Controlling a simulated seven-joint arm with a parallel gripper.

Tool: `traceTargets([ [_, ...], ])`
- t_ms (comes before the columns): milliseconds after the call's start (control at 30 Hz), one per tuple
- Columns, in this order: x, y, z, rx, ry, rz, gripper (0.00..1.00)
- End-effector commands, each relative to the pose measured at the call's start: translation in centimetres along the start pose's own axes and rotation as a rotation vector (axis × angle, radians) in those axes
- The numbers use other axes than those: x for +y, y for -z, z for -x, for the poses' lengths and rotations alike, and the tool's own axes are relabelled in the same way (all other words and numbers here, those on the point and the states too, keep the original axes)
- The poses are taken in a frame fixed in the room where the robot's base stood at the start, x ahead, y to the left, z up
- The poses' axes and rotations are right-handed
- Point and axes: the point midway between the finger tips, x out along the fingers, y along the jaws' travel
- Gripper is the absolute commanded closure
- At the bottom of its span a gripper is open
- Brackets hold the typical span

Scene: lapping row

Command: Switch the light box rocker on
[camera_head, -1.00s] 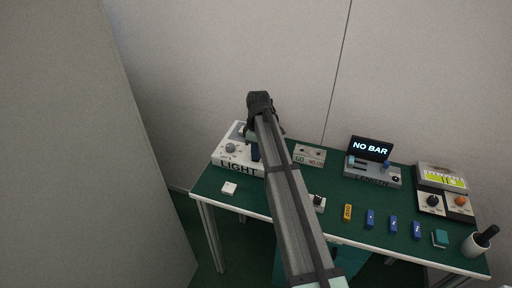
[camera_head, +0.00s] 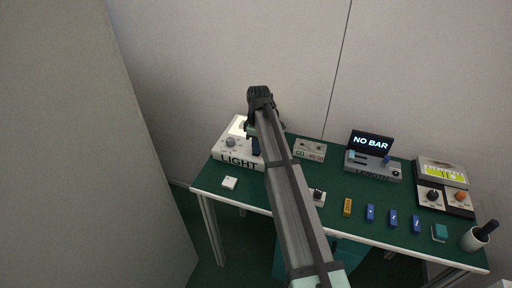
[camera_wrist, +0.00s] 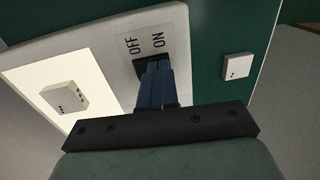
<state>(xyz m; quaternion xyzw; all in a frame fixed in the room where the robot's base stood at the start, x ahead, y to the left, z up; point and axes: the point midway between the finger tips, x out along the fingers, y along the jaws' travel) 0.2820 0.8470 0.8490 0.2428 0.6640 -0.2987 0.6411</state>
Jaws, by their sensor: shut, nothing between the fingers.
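The light box (camera_head: 225,153) is a white box at the left of the green table, marked LIGHT on its front. Its panel (camera_wrist: 105,85) looks bright cream-white in the wrist view. The small black rocker (camera_wrist: 150,61) sits beside the OFF and ON label (camera_wrist: 145,43). My gripper (camera_wrist: 154,66) is shut and empty, its dark blue fingers pointing at the rocker. The tips cover most of the rocker, and I cannot tell whether they touch it or which way it is tilted. In the head view, my gripper (camera_head: 256,147) is over the box's right part, partly hidden by my arm.
A pale block (camera_wrist: 66,97) lies on the panel. A white block (camera_head: 229,183) is on the table in front of the box. The GO gauge (camera_head: 309,150), LENGTH device (camera_head: 373,168), several small bars (camera_head: 370,213) and a cup (camera_head: 473,241) stand to the right.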

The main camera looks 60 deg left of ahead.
Motion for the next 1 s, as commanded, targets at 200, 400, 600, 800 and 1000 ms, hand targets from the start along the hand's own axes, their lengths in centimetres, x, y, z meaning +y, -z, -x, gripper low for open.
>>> traceTargets([
  [200,0.8,0.0,0.4,0.0,0.0,0.0,1.0],
  [400,0.8,0.0,0.4,0.0,0.0,0.0,1.0],
  [600,0.8,0.0,0.6,0.0,0.0,0.0,1.0],
  [800,0.4,0.0,2.4,0.001,-0.002,0.0,1.0],
  [1000,-0.3,0.0,6.2,0.001,-0.002,0.001,1.0],
])
